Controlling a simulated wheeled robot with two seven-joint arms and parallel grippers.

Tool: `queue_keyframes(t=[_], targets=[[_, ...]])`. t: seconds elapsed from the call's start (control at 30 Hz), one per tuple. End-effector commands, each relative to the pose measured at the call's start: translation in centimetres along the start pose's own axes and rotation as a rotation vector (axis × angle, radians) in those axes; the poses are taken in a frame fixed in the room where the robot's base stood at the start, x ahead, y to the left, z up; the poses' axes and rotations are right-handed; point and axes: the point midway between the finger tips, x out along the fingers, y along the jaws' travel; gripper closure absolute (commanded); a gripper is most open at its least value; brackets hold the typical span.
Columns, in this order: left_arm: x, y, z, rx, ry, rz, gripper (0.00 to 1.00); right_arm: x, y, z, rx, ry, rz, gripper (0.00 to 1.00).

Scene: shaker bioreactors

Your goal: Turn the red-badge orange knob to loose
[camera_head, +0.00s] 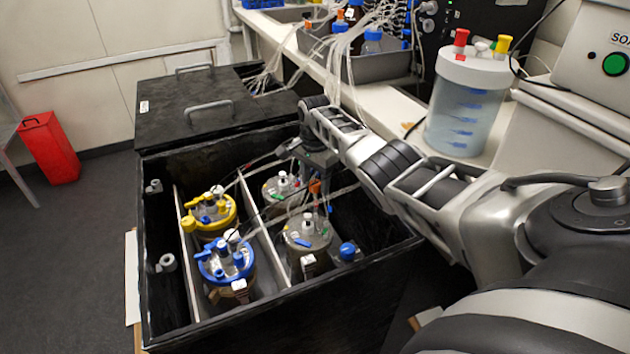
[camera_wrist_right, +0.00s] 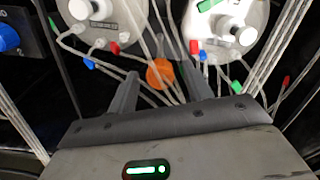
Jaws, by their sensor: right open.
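The orange knob (camera_head: 315,186) sits among tubes between the two grey-lidded vessels in the black shaker box. It also shows in the right wrist view (camera_wrist_right: 160,73) as a round orange cap, partly crossed by thin tubes. I cannot make out for sure a red badge on it; a small red clip (camera_wrist_right: 194,47) shows close by. My right gripper (camera_head: 317,168) points down over the knob. In the right wrist view its two dark fingers (camera_wrist_right: 163,80) are open and apart, with the knob showing between their tips. I cannot tell whether they touch it. My left gripper is out of view.
A yellow-lidded vessel (camera_head: 209,211) and a blue-lidded vessel (camera_head: 225,262) stand left of the grey-lidded vessels (camera_head: 307,235). Loose tubes crowd the fingers. The box walls (camera_head: 146,250) and divider rails surround the space. A clear carboy (camera_head: 465,110) stands on the bench.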

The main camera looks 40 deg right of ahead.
Motion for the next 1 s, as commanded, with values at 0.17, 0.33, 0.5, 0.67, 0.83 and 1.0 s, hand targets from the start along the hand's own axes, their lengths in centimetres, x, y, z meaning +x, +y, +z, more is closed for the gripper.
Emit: queue_keyframes(t=[0.17, 0.33, 0.5, 0.67, 0.83, 1.0], targets=[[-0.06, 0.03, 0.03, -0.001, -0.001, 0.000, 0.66, -0.05, -0.02, 0.02, 0.000, 0.000, 0.000, 0.53], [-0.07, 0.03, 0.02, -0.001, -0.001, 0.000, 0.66, -0.06, -0.02, 0.02, 0.000, 0.000, 0.000, 0.95], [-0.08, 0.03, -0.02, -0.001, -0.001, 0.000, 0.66, -0.08, -0.01, 0.02, -0.004, 0.000, 0.000, 0.95], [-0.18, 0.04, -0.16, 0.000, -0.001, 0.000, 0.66, -0.12, -0.01, 0.04, -0.032, -0.001, 0.001, 0.94], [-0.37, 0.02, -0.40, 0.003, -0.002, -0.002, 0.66, -0.16, -0.01, 0.11, -0.114, -0.003, 0.001, 0.94], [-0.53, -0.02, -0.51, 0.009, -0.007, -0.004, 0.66, -0.20, 0.01, 0.11, -0.244, -0.003, 0.001, 0.94]])
